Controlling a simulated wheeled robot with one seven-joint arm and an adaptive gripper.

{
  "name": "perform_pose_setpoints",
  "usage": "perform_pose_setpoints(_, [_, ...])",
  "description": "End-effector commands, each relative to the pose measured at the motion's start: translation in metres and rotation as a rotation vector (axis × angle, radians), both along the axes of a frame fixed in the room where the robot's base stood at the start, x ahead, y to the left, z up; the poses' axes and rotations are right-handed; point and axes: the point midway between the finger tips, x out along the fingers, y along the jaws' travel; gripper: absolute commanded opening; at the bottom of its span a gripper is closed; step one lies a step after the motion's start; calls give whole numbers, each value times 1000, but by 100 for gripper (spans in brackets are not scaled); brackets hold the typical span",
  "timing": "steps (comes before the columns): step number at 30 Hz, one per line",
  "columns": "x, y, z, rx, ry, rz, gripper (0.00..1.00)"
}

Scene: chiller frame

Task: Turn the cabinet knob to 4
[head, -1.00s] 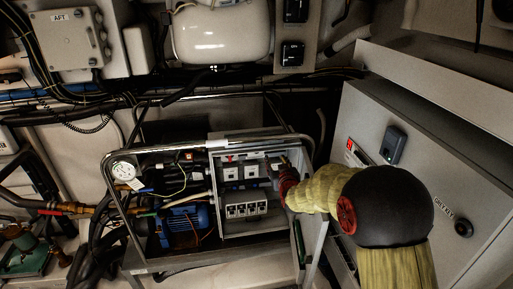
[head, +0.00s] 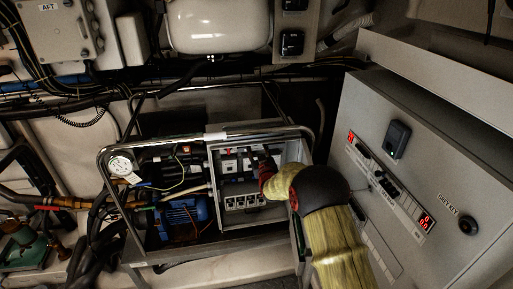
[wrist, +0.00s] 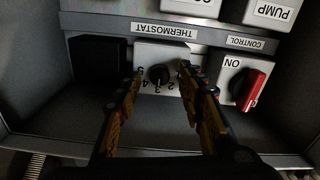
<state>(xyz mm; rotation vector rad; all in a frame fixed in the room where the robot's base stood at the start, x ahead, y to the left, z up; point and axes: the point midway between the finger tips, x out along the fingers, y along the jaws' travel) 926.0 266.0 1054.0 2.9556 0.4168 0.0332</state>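In the head view my gripper (head: 264,163) reaches into the open cabinet (head: 208,172); the knob is hidden there.
A red switch (wrist: 252,88) marked ON is close beside the right finger in the wrist view. A black block (wrist: 98,60) is on the left. In the head view a chrome rail (head: 215,137) runs around the unit, and a large grey cabinet (head: 440,150) stands at right.

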Motion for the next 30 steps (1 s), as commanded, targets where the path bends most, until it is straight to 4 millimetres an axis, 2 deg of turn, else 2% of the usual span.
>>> perform_pose_setpoints(4, [8,2,0,0,0,0,39])
perform_pose_setpoints(12, [9,2,0,0,0,0,39])
perform_pose_setpoints(30, [8,2,0,0,1,0,5])
